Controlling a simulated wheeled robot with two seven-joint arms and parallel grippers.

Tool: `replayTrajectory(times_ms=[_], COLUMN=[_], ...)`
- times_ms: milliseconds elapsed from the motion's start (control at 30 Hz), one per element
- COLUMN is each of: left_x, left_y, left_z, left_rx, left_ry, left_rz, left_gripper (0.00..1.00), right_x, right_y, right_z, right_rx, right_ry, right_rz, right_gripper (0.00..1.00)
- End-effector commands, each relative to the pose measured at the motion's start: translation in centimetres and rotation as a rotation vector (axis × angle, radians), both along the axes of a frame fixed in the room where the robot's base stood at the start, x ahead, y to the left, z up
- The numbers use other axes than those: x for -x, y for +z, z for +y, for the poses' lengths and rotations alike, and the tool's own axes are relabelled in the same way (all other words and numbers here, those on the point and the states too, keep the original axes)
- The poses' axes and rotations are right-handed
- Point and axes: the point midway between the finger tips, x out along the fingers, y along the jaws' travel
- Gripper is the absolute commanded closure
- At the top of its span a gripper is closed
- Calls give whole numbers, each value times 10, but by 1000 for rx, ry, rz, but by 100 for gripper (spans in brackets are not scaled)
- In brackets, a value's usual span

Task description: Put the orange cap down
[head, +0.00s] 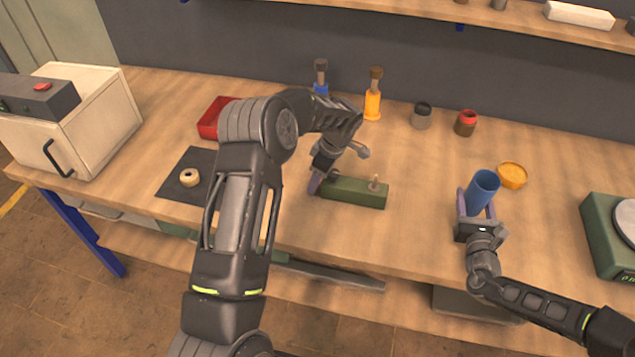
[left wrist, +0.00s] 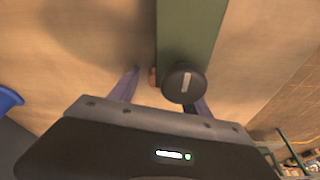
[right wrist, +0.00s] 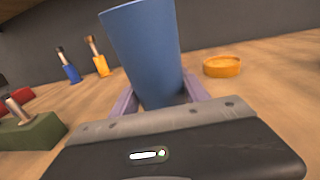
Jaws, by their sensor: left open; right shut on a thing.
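The orange cap (head: 512,175) lies flat on the table, just right of and behind the blue cup (head: 481,190). It also shows in the right wrist view (right wrist: 222,66), clear of my fingers. My right gripper (head: 477,205) is shut on the blue cup, which is upright with a slight tilt. Whether the cup touches the table is hard to tell. My left gripper (head: 317,184) is open at the left end of a green block (head: 352,191). In the left wrist view its fingers are either side of a dark round knob (left wrist: 183,82) by the block; nothing is gripped.
Dark and red-topped jars (head: 466,122), orange and blue bottles (head: 372,98) stand behind. Table between block and cup is clear.

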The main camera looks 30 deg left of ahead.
Motion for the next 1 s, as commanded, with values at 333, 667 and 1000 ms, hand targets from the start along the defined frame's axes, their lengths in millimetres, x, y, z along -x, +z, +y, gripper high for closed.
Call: replayTrajectory(times_ms=[333, 667, 1000], left_x=[0, 0, 0], left_y=[1, 1, 1], left_z=[0, 0, 0], left_rx=[0, 0, 0], left_ry=[0, -1, -1], left_rz=[0, 0, 0], left_gripper=[44, 59, 86], right_x=[0, 0, 0], right_y=[0, 0, 0], right_z=[0, 0, 0], right_rx=[0, 0, 0], right_ry=[0, 0, 0], right_rz=[-1, -1, -1], right_gripper=[89, 89, 89])
